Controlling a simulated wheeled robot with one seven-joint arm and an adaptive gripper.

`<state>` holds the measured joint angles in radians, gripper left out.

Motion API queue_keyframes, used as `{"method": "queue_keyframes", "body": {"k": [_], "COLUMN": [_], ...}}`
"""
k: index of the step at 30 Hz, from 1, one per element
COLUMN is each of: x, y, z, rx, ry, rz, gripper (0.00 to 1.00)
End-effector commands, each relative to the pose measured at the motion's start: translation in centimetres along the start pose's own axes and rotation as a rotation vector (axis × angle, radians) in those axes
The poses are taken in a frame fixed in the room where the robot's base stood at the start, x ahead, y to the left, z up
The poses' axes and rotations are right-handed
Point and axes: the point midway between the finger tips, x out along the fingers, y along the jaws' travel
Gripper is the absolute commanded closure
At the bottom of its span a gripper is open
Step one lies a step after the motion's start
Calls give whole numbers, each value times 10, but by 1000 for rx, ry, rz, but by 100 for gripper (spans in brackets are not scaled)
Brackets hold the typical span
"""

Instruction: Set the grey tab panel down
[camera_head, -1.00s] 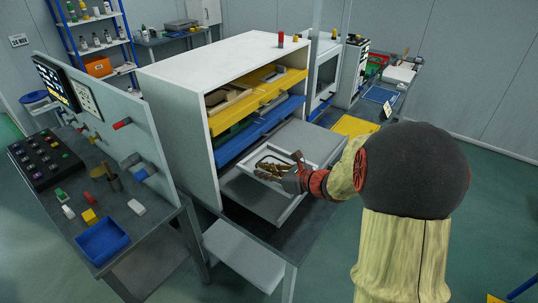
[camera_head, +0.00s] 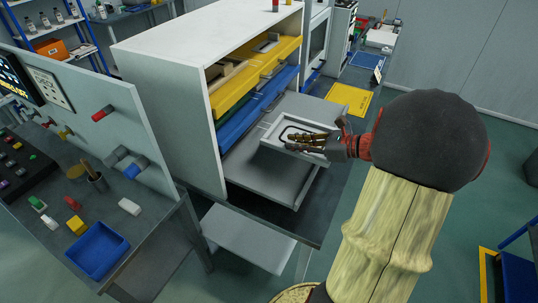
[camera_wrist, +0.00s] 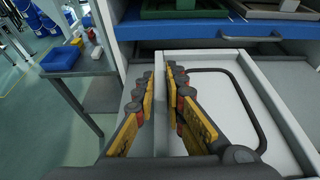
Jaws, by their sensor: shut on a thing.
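The grey tab panel (camera_head: 284,151) shows as a pale, shallow, tray-like piece with raised edges and a dark rounded outline inside. In the head view it is at or just above the pulled-out grey lower drawer; I cannot tell whether it touches. My gripper (camera_head: 305,140) reaches over it from the right. In the wrist view my gripper (camera_wrist: 158,80) is shut, with yellow-padded fingers on either side of a thin pale wall of the panel (camera_wrist: 225,112). The fingers hide part of this wall and the inside.
The grey drawer (camera_head: 252,171) sticks out of a white cabinet (camera_head: 165,110). A blue drawer (camera_head: 250,120) and a yellow drawer (camera_head: 232,95) are above it. A yellow plate (camera_head: 350,98) lies behind. A side bench at left holds a blue bin (camera_head: 97,250).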

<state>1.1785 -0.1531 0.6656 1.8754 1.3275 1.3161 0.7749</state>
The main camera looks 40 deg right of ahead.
Motion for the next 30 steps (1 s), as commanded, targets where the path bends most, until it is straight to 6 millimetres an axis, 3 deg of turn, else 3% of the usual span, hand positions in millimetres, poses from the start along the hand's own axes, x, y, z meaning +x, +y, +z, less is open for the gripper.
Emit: {"method": "queue_keyframes", "body": {"k": [1, 7, 12, 23, 30], "x": [15, 64, 95, 120, 135], "y": [4, 11, 14, 16, 17], "z": [-3, -7, -28, -41, -70], "rx": [-3, -3, 0, -1, 1], "ry": [-1, -1, -1, -1, -1], "rz": [5, 5, 2, -1, -1], "gripper": [100, 100, 100, 100, 100]}}
